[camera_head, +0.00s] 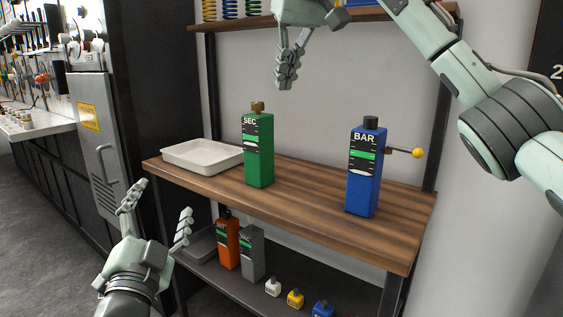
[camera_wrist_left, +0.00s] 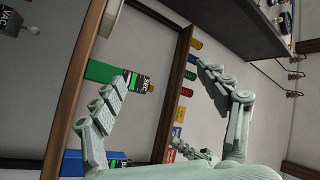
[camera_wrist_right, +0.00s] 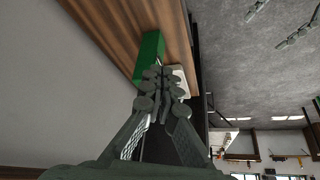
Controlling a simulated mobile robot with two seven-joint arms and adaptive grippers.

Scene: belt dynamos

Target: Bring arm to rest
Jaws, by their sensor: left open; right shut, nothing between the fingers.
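My left gripper (camera_head: 156,222) is open and empty in front of the shelf's left end, below the tabletop level. In the left wrist view its spread fingers (camera_wrist_left: 165,95) frame the wall and shelf. My right gripper (camera_head: 286,85) is shut and empty, pointing down above and behind the green SEC device. In the right wrist view its closed fingertips (camera_wrist_right: 160,75) overlap the green device (camera_wrist_right: 149,48). The green SEC device (camera_head: 259,160) stands upright on the wooden tabletop. The blue BAR device (camera_head: 364,180) stands upright at right, with a side lever ending in a yellow knob.
The wooden tabletop (camera_head: 305,205) is clear between the two devices. A white tray (camera_head: 203,157) sits at its left end. The lower shelf holds an orange device (camera_head: 228,245), a grey device (camera_head: 250,255) and small bottles. An upper shelf (camera_head: 230,24) runs along the wall.

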